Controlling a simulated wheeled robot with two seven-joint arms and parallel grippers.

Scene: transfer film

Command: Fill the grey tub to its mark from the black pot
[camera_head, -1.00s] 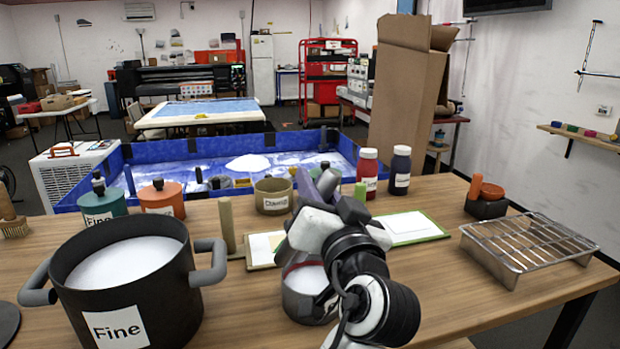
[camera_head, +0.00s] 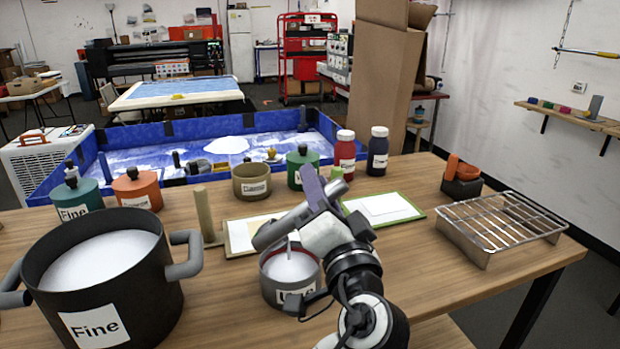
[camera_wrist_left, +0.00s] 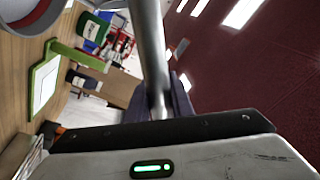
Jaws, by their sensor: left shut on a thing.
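The black pot (camera_head: 130,300), labelled "Fine", stands at the left and holds white material (camera_head: 100,262). The grey tub (camera_head: 275,290) stands right of it on the table, with white contents (camera_head: 292,268) and a reddish line inside near its rim. My left gripper (camera_head: 316,194) is above the tub's back right side, shut on a grey bar-like tool (camera_head: 275,232). The tool's left end is over the tub's back rim; a thin pale streak shows below it. In the left wrist view, the grey rod (camera_wrist_left: 150,50) passes between the purple fingers (camera_wrist_left: 160,105). My right gripper is out of view.
Behind the tub are a wooden post (camera_head: 202,215), a framed board (camera_head: 240,238), an olive container (camera_head: 251,181) and a green-edged board (camera_head: 385,208). A wire rack (camera_head: 500,225) stands at the right. The table between the rack and my arm is clear.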

